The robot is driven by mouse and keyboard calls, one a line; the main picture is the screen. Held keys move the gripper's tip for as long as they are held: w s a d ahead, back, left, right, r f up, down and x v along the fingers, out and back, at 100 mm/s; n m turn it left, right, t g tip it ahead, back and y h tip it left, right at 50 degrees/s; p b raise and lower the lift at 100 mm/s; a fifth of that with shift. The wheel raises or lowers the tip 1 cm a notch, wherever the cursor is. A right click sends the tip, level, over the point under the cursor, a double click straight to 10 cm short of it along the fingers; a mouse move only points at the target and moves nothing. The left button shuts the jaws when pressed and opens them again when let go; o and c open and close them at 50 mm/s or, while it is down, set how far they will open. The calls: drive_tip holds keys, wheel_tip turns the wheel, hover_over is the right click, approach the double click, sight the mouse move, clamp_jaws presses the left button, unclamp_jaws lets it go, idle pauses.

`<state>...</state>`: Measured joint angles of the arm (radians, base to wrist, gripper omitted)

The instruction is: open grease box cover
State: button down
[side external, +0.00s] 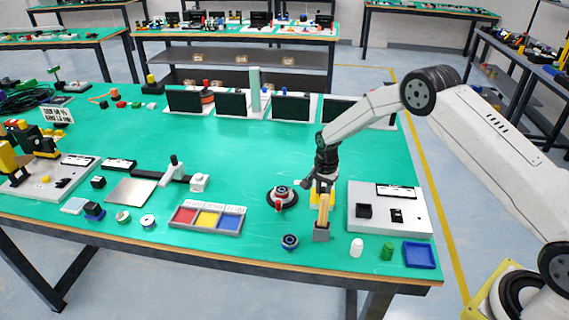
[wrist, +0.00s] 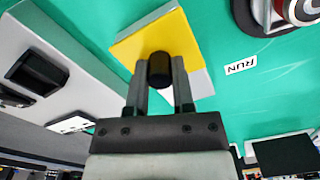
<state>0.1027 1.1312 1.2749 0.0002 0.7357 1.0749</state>
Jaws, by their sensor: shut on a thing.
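The yellow grease box cover (wrist: 182,42) with a black knob (wrist: 159,72) lies just beyond my fingers in the wrist view. Pale grey shows beside the cover's lower right edge. My gripper (wrist: 159,82) is shut on the black knob, one finger on each side. In the side view my gripper (side external: 318,182) points down at the right of the table, with part of the yellow cover (side external: 314,197) below it. My gripper hides the knob there. I cannot tell whether the cover rests on the box or is lifted.
A tan upright piece in a grey base (side external: 321,234) stands in front of my gripper. A white device box (side external: 413,220) is close on the right, and a round red-and-grey device (side external: 282,197) on the left. A blue tray (side external: 420,255) lies near the front edge.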

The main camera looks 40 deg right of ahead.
idle(0.3)
drive_tip(key=shift+w+d, duration=2.35)
drive_tip(key=shift+w, duration=0.05)
drive_tip(key=shift+c, duration=2.4)
unclamp_jaws()
drive_tip(key=shift+s+r, duration=0.1)
wheel_tip(320, 180, up, 8)
